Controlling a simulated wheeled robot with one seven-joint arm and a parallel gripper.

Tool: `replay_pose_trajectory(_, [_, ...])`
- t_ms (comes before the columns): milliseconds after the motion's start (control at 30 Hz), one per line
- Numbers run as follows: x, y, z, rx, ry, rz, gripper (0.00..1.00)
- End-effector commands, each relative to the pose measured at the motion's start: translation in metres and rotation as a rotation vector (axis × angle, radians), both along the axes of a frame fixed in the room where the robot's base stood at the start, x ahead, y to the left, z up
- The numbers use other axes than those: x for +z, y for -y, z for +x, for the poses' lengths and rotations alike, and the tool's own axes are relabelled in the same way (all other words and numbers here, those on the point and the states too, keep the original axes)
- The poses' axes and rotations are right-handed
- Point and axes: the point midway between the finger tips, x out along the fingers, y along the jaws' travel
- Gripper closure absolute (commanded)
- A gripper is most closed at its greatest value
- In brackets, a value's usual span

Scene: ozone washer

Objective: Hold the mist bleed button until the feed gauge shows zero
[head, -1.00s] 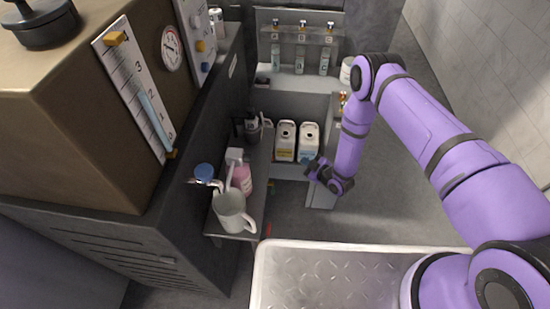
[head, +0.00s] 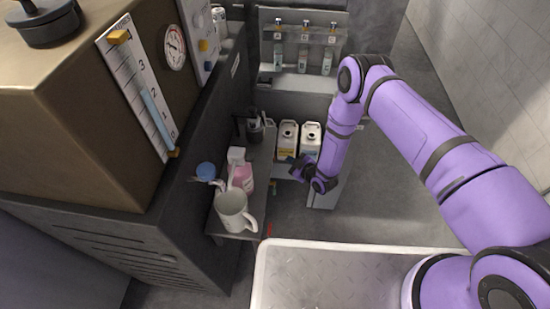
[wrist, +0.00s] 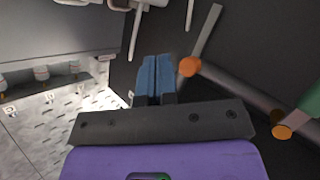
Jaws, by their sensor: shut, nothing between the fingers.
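A round white dial gauge (head: 174,47) is on the brown washer's side; its needle is too small to read. To its right, a pale panel (head: 200,35) carries a small yellow part (head: 203,45) and other controls. I cannot tell which control is the mist bleed button. A scale with a blue column (head: 140,85) is mounted left of the dial. My gripper (head: 291,163) is well below and right of the panel, in front of the white jugs. In the wrist view its blue fingers (wrist: 155,78) are together and empty.
A beige mug (head: 233,212) and a pink bottle (head: 243,177) stand on a low shelf beside a blue-topped tap (head: 205,170). White jugs (head: 288,138) stand behind my gripper. In the wrist view an orange-ended lever (wrist: 189,66) is right of the fingers.

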Motion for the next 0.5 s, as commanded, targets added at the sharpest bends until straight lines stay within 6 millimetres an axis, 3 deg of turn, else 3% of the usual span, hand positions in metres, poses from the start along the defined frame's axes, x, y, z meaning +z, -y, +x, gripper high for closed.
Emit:
replay_pose_trajectory(200, [0.000,-0.018,0.001,0.002,0.001,0.000,1.00])
replay_pose_trajectory(500, [0.000,-0.023,0.001,0.000,0.001,-0.001,1.00])
